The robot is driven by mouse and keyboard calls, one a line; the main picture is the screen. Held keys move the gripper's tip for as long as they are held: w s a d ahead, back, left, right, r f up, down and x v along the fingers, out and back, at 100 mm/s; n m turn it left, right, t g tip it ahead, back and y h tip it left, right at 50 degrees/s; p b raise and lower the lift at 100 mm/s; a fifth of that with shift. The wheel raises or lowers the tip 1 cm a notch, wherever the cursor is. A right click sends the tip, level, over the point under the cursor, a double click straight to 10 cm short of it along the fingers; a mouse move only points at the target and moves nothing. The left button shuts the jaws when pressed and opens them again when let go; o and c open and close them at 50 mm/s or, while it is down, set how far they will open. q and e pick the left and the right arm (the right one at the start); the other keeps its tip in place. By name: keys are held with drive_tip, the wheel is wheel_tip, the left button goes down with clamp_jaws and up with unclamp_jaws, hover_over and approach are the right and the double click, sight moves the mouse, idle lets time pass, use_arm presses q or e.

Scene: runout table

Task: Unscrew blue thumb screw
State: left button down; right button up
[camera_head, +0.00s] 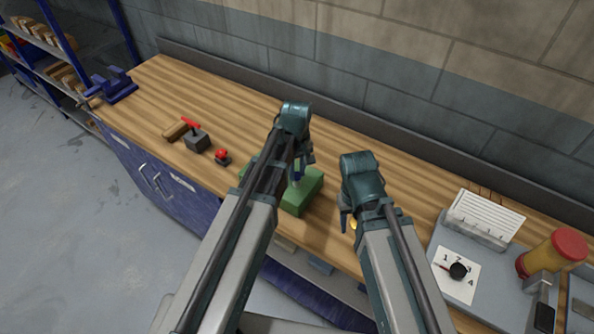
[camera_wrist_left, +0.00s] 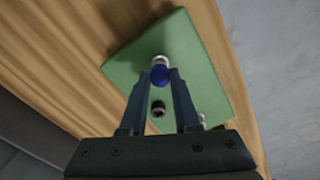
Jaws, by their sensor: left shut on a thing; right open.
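A green block (camera_head: 303,196) sits on the wooden bench near its front edge, partly hidden behind my left arm. The blue thumb screw (camera_wrist_left: 159,74) shows in the left wrist view, in front of a silver collar on the block's face. My left gripper (camera_head: 298,172) is over the block, and its fingertips (camera_wrist_left: 160,76) are shut on the screw's blue head from both sides. How deep the screw sits is hidden. My right gripper (camera_head: 347,222) is open to the right of the block, pointing down, apart from it.
A dark ringed hole (camera_wrist_left: 158,111) and another silver fitting (camera_wrist_left: 201,118) show on the block. A grey dial panel (camera_head: 455,292) and a yellow-red bottle (camera_head: 552,254) stand right.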

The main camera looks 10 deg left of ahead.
use_arm(q)
drive_tip(key=n, duration=0.4)
drive_tip(key=shift+n, duration=0.3)
drive_tip(key=n, duration=0.4)
drive_tip(key=shift+n, duration=0.3)
drive_tip(key=shift+n, duration=0.5)
drive_tip(key=n, duration=0.3)
drive_tip(key=shift+n, duration=0.3)
